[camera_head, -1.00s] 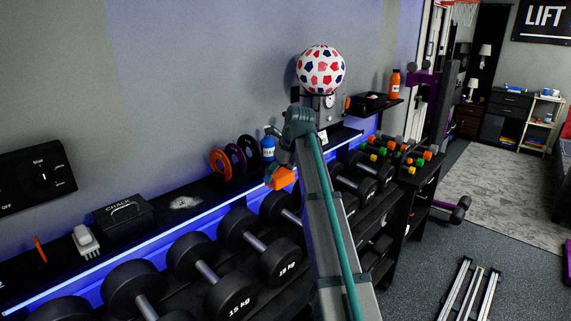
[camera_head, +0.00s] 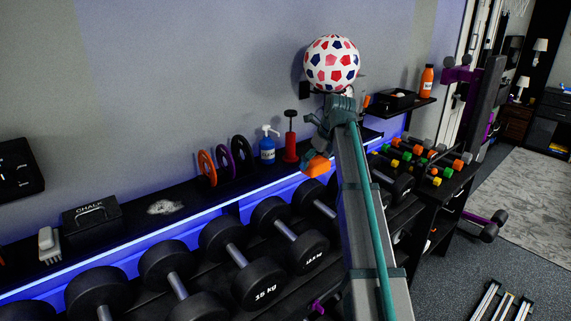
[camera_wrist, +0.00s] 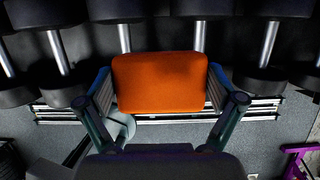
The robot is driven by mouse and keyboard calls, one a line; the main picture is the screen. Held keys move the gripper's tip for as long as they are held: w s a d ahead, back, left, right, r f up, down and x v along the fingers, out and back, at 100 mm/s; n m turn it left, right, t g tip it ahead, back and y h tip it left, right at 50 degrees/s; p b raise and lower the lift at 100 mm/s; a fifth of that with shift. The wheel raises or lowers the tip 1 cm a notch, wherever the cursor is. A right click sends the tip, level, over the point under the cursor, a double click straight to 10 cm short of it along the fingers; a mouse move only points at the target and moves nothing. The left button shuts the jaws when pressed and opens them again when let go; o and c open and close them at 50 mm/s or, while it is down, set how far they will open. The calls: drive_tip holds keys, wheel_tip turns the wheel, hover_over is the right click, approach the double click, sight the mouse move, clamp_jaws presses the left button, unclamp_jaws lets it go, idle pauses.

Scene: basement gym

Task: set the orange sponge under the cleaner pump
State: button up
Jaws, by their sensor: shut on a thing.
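The orange sponge (camera_head: 318,166) is held by my gripper (camera_head: 320,152), above the dumbbell rack in the head view. In the wrist view the sponge (camera_wrist: 160,82) fills the space between the two fingers, which are shut on its left and right sides. A blue bottle with a white pump top (camera_head: 267,149), which looks like the cleaner pump, stands upright on the black shelf, left of my gripper. The sponge is apart from it. A red hand pump with a black handle (camera_head: 290,142) stands between the bottle and my gripper.
Orange, purple and black weight plates (camera_head: 222,163) stand left of the bottle. A chalk box (camera_head: 92,219) sits farther left. Large dumbbells (camera_head: 228,246) line the rack in front. A patterned ball (camera_head: 331,63) is behind my arm. Bare shelf (camera_head: 190,190) lies left of the plates.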

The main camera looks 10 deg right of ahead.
drive_tip(key=w+a+p, duration=0.2)
drive_tip(key=w+a, duration=0.1)
drive_tip(key=w, duration=0.2)
drive_tip(key=w+a+f+p, duration=0.1)
drive_tip(key=w+a+p, duration=0.1)
drive_tip(key=w, duration=0.3)
drive_tip(key=w+a+f+p, duration=0.1)
drive_tip(key=w+a, duration=0.3)
drive_tip(key=w, duration=0.2)
drive_tip(key=shift+w+f+p, duration=0.1)
drive_tip(key=shift+f+p, duration=0.05)
drive_tip(key=shift+p, duration=0.25)
drive_tip(key=shift+f+p, duration=0.3)
drive_tip(key=shift+f, duration=0.45)
drive_tip(key=shift+p+x, duration=0.95)
drive_tip(key=shift+x, duration=0.6)
drive_tip(key=shift+d+f, duration=0.1)
drive_tip(key=shift+f, duration=0.05)
drive_tip(key=shift+f, duration=0.1)
drive_tip(key=o, duration=0.7)
